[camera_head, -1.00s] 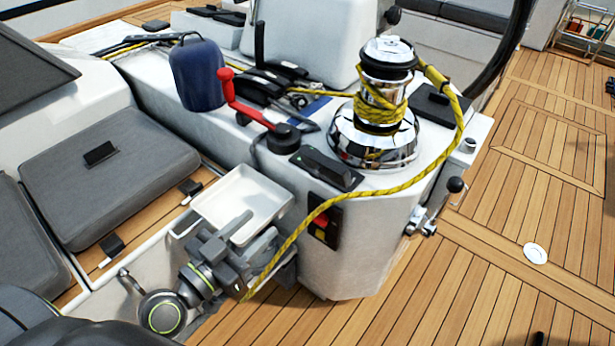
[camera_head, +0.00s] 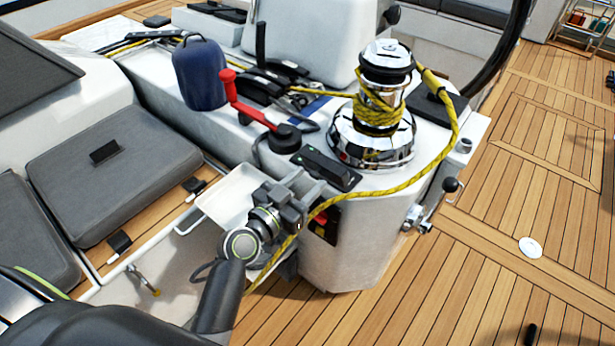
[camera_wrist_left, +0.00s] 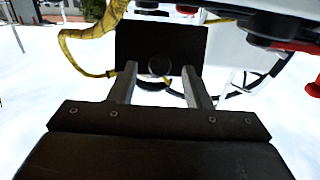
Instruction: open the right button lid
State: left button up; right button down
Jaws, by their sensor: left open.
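A black button unit (camera_head: 325,169) with a raised long part sits on the console top in front of the winch. A second black button unit (camera_head: 440,103) lies behind the winch to the right, partly behind the yellow rope. I cannot tell which one is the task's right lid. My left gripper (camera_head: 304,192) is open just in front of the nearer unit, close to the console edge. In the left wrist view, its two fingers (camera_wrist_left: 158,88) are apart, in front of a dark square plate (camera_wrist_left: 140,42) with a round knob; contact cannot be told. My right gripper is not in view.
The chrome winch (camera_head: 375,135) carries yellow rope (camera_head: 440,155), which hangs down past my left gripper. A red winch handle (camera_head: 245,108) and a blue bag (camera_head: 200,75) stand to the left. A white tray (camera_head: 215,200) is beside my wrist.

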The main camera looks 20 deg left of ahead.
pick_arm(q)
jog(key=shift+w+d, duration=0.15)
jog(key=shift+w, duration=0.25)
grip_shut()
jog(key=shift+r+p, duration=0.25)
jog(key=shift+p, duration=0.35)
jog(key=shift+w+r+p, duration=0.1)
jog(key=shift+r+p, duration=0.1)
jog(key=shift+p, duration=0.3)
jog(key=g+p, duration=0.1)
jog(key=p, duration=0.2)
jog(key=w+r+g+y+p, duration=0.1)
jog(key=p, duration=0.3)
jog(key=shift+d+g, duration=0.2)
jog(key=shift+g, duration=0.1)
jog(key=shift+f+p, duration=0.1)
jog(key=shift+p, duration=0.55)
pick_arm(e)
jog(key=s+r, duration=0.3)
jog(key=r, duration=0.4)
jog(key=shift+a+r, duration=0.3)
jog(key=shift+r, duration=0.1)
